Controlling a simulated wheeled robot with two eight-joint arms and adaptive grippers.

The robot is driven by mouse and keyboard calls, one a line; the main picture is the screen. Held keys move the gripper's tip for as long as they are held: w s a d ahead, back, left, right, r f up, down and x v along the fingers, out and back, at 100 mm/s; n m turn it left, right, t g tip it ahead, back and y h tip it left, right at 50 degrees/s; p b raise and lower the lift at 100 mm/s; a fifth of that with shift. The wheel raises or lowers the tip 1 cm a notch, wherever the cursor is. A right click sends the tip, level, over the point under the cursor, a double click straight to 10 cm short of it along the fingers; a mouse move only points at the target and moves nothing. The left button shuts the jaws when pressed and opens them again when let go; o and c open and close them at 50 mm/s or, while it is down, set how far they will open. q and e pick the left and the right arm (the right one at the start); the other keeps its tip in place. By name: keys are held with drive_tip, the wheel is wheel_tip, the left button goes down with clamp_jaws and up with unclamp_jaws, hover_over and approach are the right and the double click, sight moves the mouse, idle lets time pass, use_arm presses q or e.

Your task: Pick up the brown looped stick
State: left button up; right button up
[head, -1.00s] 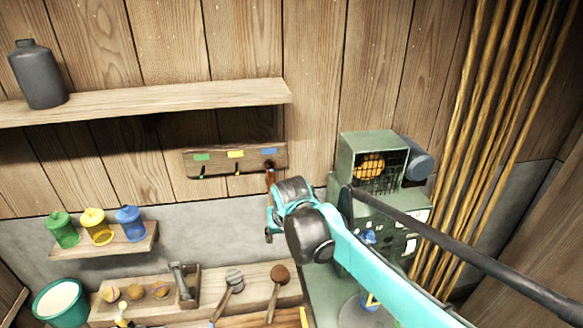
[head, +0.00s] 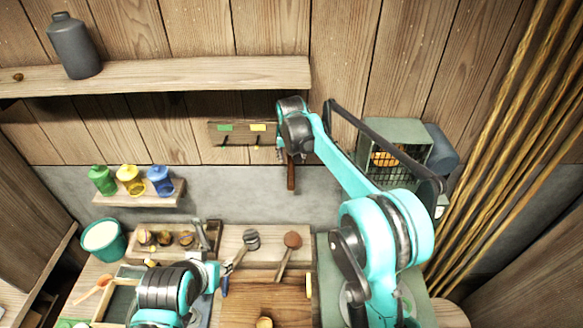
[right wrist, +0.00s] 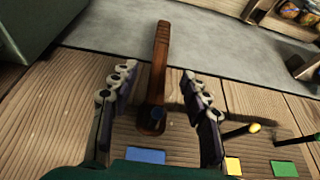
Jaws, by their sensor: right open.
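The brown looped stick (head: 291,176) hangs from the wooden peg board (head: 240,134) on the wall, below my right gripper (head: 287,152) in the head view. In the right wrist view, the stick (right wrist: 160,65) lies between the spread fingers of the right gripper (right wrist: 162,88), with a gap on each side. Its looped end is around a blue-tipped peg (right wrist: 158,118), near a blue label (right wrist: 146,156). The right gripper is open and holds nothing.
Green and yellow labels with empty pegs sit beside the stick. A wooden shelf (head: 200,80) with a grey bottle (head: 74,45) runs above. A green machine with a caged front (head: 393,160) stands to the right. Tools lie on the bench below.

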sight(291, 164)
drive_tip(key=w+f, duration=0.1)
drive_tip(key=w, duration=0.2)
drive_tip(key=w+f+p, duration=0.1)
drive_tip(key=shift+w+a+f, duration=0.1)
drive_tip(key=shift+w+f, duration=0.1)
drive_tip(key=shift+f, duration=0.1)
drive_tip(key=shift+c, duration=0.4)
clamp_jaws()
